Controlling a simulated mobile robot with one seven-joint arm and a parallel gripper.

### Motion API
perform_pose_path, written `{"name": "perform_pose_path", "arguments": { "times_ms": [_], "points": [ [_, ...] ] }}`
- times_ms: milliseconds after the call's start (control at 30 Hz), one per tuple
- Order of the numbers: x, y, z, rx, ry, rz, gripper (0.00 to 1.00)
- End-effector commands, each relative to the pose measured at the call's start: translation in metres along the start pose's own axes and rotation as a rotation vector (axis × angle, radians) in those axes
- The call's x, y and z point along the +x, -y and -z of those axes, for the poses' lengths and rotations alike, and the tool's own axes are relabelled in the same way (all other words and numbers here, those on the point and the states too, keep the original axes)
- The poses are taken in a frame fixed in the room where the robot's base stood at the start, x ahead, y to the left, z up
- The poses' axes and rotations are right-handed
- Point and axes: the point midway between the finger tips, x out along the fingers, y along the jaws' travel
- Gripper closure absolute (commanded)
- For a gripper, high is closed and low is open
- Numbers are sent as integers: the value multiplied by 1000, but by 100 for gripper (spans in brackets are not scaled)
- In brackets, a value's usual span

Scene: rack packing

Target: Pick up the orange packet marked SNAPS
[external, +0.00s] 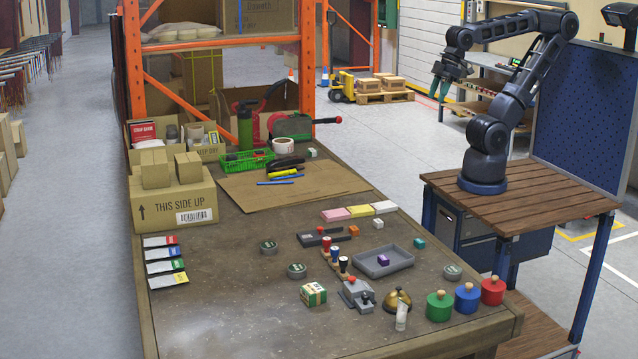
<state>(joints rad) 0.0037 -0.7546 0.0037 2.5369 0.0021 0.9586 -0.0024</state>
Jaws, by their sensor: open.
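A small box (313,294) with green, white and orange-brown faces sits on the workbench (230,290) near its front middle; its print is too small to read. No packet legibly marked SNAPS shows, so I cannot tell if this box is it. My gripper (440,88) is open and empty, with green fingers pointing down. It hangs in the air at the upper right, well apart from the box and from everything on the workbench.
Beside the box stand a grey stamp device (356,295), a brass bell (397,300) and knobbed green (439,306), blue (467,298) and red (493,291) jars. A grey tray (384,261) lies behind.

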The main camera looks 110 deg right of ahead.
Motion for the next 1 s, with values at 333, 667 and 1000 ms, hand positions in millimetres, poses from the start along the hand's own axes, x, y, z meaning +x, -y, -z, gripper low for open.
{"name": "perform_pose_path", "arguments": {
  "times_ms": [333,667,1000],
  "points": [
    [7,0,13,-52,25,-14,53],
    [44,2,67,-301,130,-70,53],
    [99,13,121,-582,241,-104,53]
  ]
}}
